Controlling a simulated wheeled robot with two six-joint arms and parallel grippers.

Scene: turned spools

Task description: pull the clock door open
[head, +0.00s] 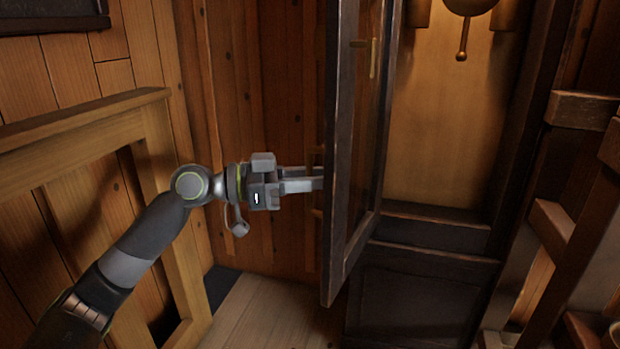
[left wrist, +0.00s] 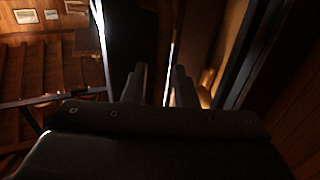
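The clock door (head: 352,235) is a dark wooden frame, seen in the head view swung well out from the clock case (head: 435,257). The case's pale interior shows, with a brass pendulum (head: 462,50) at its top. My left gripper (head: 318,180) is at the door's left side, level with its lower half. Its fingers reach the door frame, and their tips are partly hidden. In the left wrist view the fingers (left wrist: 160,88) stand apart with a gap between them. I cannot tell whether they touch the door. My right gripper is not in view.
A wooden rail frame (head: 85,135) stands along the left wall. Wooden posts and beams (head: 580,235) crowd the right side. A brass fitting (head: 373,58) is on the door's upper part. A patch of floor (head: 265,315) left of the door is clear.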

